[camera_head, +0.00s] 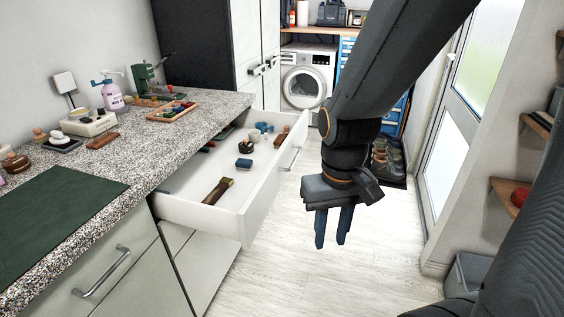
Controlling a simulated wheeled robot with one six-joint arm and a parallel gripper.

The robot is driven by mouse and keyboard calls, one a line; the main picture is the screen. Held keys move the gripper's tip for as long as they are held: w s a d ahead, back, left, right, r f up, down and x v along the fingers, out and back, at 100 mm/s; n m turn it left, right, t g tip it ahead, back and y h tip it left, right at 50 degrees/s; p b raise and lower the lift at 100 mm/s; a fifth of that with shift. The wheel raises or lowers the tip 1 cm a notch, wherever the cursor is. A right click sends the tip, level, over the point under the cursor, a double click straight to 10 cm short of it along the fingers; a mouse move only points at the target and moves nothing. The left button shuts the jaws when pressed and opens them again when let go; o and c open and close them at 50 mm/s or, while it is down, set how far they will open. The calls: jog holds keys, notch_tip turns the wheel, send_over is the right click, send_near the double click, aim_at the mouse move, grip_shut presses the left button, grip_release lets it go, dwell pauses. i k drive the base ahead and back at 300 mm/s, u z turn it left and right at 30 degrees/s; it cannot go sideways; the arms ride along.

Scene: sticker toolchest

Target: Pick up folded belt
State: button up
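A long dark brown item with an olive-yellow end (218,190) lies in the near part of the open white drawer (225,222). It may be the folded belt, but it is too small to be sure. My gripper (331,240) hangs over the floor to the right of the drawer, pointing down. Its two blue fingers are apart with an empty gap between them. It touches nothing.
The drawer also holds a teal block (244,163), a dark round item (246,147) and a brown block (279,140). The speckled counter (150,150) overhangs its left side. A glazed door (440,160) stands at right. The floor (300,270) between is clear.

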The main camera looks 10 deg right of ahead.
aim_at(224, 183)
jog(key=z, duration=2.45)
jog(key=k, duration=1.1)
jog(key=u, duration=1.6)
jog(key=i, duration=1)
